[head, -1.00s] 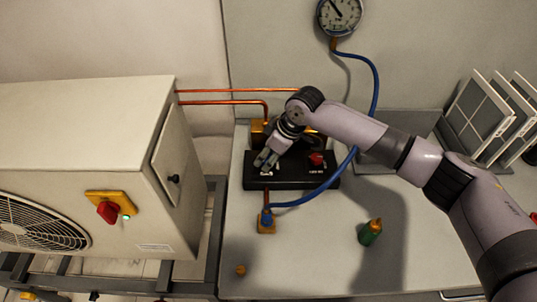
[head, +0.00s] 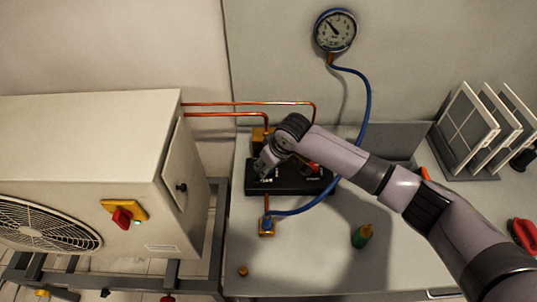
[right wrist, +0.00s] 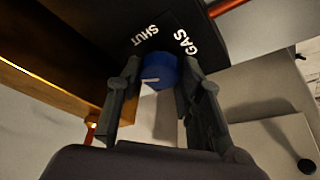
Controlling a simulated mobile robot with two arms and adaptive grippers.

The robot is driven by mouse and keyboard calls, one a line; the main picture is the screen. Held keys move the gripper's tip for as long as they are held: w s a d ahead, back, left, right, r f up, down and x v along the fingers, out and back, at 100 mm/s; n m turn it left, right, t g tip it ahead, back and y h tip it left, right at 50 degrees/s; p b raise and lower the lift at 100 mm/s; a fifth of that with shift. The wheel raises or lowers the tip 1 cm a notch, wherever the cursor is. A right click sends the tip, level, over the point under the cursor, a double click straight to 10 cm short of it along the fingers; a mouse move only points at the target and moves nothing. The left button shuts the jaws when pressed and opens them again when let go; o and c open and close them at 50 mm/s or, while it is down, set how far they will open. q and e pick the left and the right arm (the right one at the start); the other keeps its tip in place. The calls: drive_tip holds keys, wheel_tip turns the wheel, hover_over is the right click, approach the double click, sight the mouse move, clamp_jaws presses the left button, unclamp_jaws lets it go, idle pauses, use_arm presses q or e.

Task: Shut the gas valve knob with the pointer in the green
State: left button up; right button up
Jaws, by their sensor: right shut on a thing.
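The gas valve knob (right wrist: 158,74) is blue with a white pointer mark, which points to the left in the right wrist view. It sits on a black panel (right wrist: 108,22) lettered GAS and SHUT. My right gripper (right wrist: 158,66) has a finger on each side of the knob and is shut on it. In the head view my right gripper (head: 263,166) reaches down to the left part of the black panel (head: 303,183) and hides the knob. The round gauge (head: 335,31) hangs on the wall, its needle toward the upper left; a green band is too small to make out. My left gripper is not in view.
A red knob (head: 313,168) is on the panel's right part. A blue hose (head: 366,105) runs from the gauge to a brass fitting (head: 267,226). Copper pipes (head: 245,103) lead from the outdoor unit (head: 85,140). A green bottle (head: 361,236) stands on the bench.

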drive_tip(key=shift+m+p, duration=0.3)
drive_tip(key=shift+m, duration=0.2)
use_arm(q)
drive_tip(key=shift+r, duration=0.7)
use_arm(e)
drive_tip(key=o, duration=1.1)
drive_tip(key=shift+o, duration=0.2)
drive_tip(key=v, duration=1.2)
drive_tip(key=shift+s, duration=0.15)
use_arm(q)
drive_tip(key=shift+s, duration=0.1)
use_arm(e)
drive_tip(key=shift+s+a+f, duration=0.1)
drive_tip(key=shift+a, duration=0.05)
